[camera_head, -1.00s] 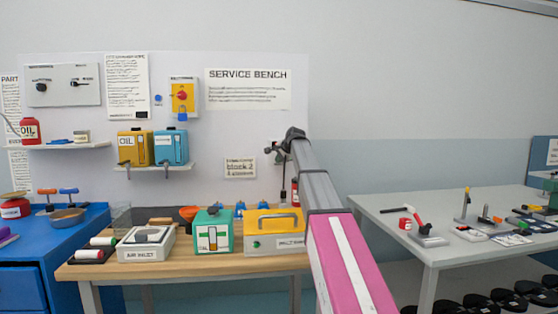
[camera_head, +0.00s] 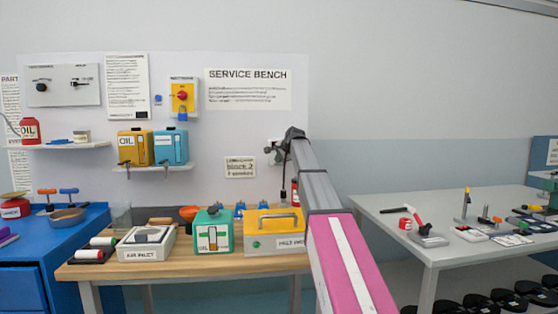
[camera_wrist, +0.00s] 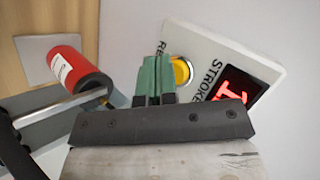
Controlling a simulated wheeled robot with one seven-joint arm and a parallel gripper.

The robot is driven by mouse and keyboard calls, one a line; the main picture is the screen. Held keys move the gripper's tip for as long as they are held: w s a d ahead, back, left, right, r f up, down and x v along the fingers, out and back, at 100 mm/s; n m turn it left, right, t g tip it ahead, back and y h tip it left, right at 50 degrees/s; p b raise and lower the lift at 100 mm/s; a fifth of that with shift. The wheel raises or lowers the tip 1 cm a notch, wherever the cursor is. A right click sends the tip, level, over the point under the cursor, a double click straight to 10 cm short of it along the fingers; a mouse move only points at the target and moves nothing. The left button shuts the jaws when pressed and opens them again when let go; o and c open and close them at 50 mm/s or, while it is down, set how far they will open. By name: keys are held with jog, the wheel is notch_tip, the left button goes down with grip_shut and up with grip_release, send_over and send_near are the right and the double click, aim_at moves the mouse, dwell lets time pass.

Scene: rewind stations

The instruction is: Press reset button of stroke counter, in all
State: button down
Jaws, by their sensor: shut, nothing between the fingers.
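The stroke counter (camera_wrist: 222,58) is a white panel in the wrist view. It has a yellow round reset button (camera_wrist: 181,71), partly hidden behind my fingers, and a red lit display (camera_wrist: 236,87) at its right. Part of its lettering is covered. My gripper (camera_wrist: 153,62) has its green fingertips together with nothing between them, just left of the button in the picture. I cannot tell whether the fingertips touch the panel. In the head view my gripper (camera_head: 281,149) is small and dark by the wall, and the counter is mostly hidden behind it.
A red cylinder (camera_wrist: 78,72) with a white label lies close left of my fingers. The service bench (camera_head: 200,262) holds a yellow case (camera_head: 262,222), a green oil box (camera_head: 212,230) and an air inlet box (camera_head: 146,243). A grey table (camera_head: 390,208) stands at the right.

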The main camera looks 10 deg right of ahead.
jog(key=shift+w, duration=0.4)
dwell(0.4)
jog(key=shift+s, duration=0.85)
jog(key=s, duration=0.5)
dwell(0.6)
dwell(0.5)
